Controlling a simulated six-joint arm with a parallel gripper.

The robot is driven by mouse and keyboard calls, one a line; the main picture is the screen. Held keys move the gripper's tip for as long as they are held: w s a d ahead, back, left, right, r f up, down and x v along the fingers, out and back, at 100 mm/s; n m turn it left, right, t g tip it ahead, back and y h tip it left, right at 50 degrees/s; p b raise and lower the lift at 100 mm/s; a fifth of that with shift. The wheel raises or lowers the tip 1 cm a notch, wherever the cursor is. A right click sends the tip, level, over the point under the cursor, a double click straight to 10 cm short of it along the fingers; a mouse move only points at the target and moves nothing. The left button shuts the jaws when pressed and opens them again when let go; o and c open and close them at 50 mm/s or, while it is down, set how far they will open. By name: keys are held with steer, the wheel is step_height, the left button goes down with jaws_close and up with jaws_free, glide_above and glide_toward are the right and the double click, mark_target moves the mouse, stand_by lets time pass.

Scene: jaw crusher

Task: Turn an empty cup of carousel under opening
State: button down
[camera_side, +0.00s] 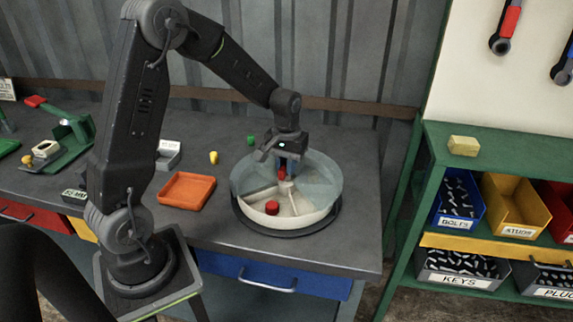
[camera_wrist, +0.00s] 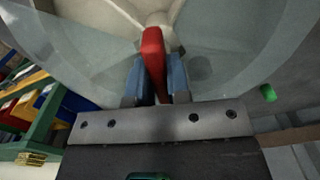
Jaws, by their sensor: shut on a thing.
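The carousel (camera_side: 300,208) is a round, pale tray with dividers and a central hub, on a dark base. A clear bluish cover (camera_side: 322,182) lies over part of it. A red cylinder (camera_side: 272,207) sits in the front-left cup, in the part that looks uncovered. My gripper (camera_side: 284,170) points down over the carousel near the hub. Its blue fingers are shut on an upright red handle (camera_wrist: 153,55), which also shows in the side view (camera_side: 282,173). The far cups are partly hidden by the cover and my gripper.
An orange tray (camera_side: 187,190) stands left of the carousel. A yellow cylinder (camera_side: 214,157) and a green cylinder (camera_side: 250,140) stand on the bench behind it. A green shelf (camera_side: 455,200) with part bins stands at right, beyond the bench edge.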

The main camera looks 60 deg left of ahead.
steer(key=shift+m, duration=6.1)
steer(key=c, duration=1.1)
jaws_free()
step_height(320, 180, up, 14)
steer(key=shift+f, duration=0.1)
